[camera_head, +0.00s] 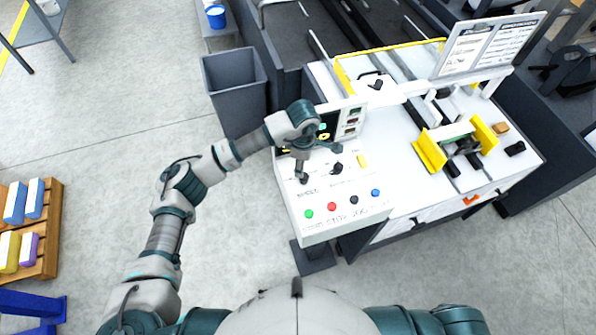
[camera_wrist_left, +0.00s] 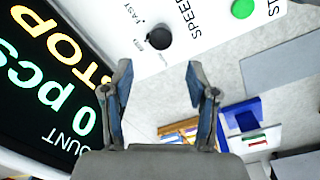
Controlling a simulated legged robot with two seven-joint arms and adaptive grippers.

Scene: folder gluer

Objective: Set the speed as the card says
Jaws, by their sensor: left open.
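The white control panel (camera_head: 340,205) carries dark knobs and a row of green, red, black and blue buttons. In the left wrist view, a black knob (camera_wrist_left: 159,38) sits beside the words SPEED and FAST; its pointer setting is too small to tell. My left gripper (camera_head: 320,163) is over the panel. In the left wrist view it is open and empty (camera_wrist_left: 160,85), with the knob beyond and between its fingertips, apart from them. A white card board (camera_head: 490,45) with small print stands at upper right; its text is unreadable. My right gripper is not in view.
The panel screen (camera_wrist_left: 50,80) shows STOP and 0 pcs. A green button (camera_wrist_left: 242,8) lies close to the knob. Yellow guides (camera_head: 430,152) stand on the machine bed. A grey bin (camera_head: 235,85) stands behind my left arm.

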